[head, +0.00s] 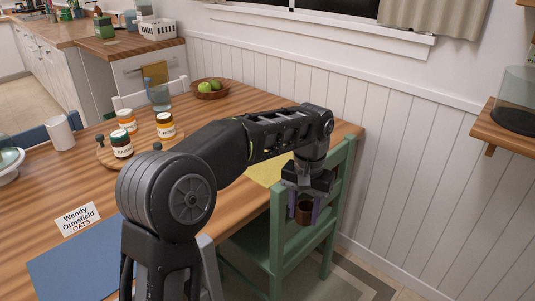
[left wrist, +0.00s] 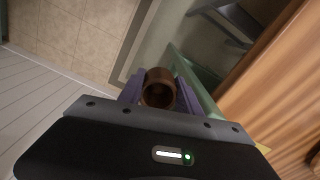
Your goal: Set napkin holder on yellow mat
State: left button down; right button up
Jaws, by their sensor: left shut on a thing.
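My left gripper (head: 304,208) is shut on a brown, round, hollow napkin holder (head: 304,214). It also shows in the left wrist view (left wrist: 158,90), between the two purple fingers, with its dark opening facing the camera. The gripper points down and holds it in the air by the green chair's back, beyond the table's right end. The yellow mat (head: 267,172) lies on the table's right part, left of the gripper; my left arm hides part of it. My right gripper is not in view.
A green chair (head: 276,240) stands at the table (head: 235,112), close to the gripper. A wooden board (head: 150,140) with several jars, a fruit bowl (head: 210,88), a blue mat (head: 75,265) and a name card (head: 78,218) are on the table. A panelled wall is behind.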

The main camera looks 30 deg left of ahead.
aim_at(275, 160)
jog(key=i+l, duration=0.2)
jog(key=i, duration=0.2)
jog(key=i+l, duration=0.2)
jog(key=i, duration=0.2)
